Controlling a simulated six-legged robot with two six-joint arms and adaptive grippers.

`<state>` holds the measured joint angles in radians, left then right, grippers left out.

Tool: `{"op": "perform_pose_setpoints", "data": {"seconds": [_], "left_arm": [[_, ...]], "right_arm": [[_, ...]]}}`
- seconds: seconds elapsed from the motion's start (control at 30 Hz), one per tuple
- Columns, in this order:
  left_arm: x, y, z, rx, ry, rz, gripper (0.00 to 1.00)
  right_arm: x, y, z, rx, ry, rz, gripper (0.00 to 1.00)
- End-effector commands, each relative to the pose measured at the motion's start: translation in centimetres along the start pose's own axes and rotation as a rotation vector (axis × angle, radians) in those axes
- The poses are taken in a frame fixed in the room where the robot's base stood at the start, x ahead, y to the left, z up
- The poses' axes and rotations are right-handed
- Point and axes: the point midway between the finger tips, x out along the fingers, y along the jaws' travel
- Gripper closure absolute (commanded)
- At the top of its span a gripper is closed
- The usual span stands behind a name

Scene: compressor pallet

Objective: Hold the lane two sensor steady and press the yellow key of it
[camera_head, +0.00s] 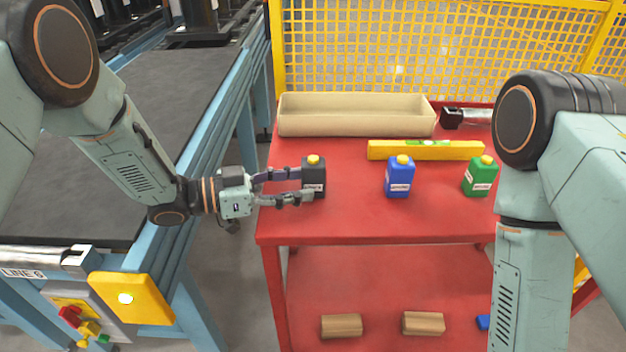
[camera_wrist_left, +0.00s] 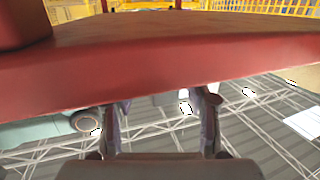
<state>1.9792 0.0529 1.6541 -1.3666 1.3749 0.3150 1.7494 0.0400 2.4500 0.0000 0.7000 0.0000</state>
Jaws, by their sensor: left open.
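Three small box-shaped sensors with yellow keys on top stand upright on the red table: a black one (camera_head: 316,172), a blue one (camera_head: 399,178) and a green one (camera_head: 480,178). Their white labels are too small to read, so I cannot tell which is lane two. My left gripper (camera_head: 306,184) is open at the left side of the black sensor. Its nearer finger overlaps the sensor's lower left in the picture; contact cannot be told. The left wrist view shows both fingers (camera_wrist_left: 160,115) apart below the red table edge, with no sensor visible between them. My right gripper is out of view.
A beige tray (camera_head: 355,133) and a yellow spirit level (camera_head: 425,151) lie behind the sensors. A yellow mesh fence (camera_head: 430,45) closes the back. A conveyor (camera_head: 130,105) is on the left. Wooden blocks (camera_head: 342,326) lie on the lower shelf. The table's front strip is clear.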

Motion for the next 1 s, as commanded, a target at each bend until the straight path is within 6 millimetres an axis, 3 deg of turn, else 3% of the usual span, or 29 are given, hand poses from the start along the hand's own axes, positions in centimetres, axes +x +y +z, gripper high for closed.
{"op": "perform_pose_setpoints", "data": {"seconds": [0.27,0.63,1.0], "left_arm": [[2.4,-0.2,0.0,0.001,0.0,0.001,0.51],[2.8,-0.2,-0.1,0.0,0.001,-0.001,0.51],[2.7,-0.2,-0.1,0.0,0.001,-0.001,0.81]], "right_arm": [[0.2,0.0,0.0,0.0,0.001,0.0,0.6],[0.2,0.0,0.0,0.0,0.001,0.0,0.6],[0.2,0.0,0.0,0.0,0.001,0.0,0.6]]}}
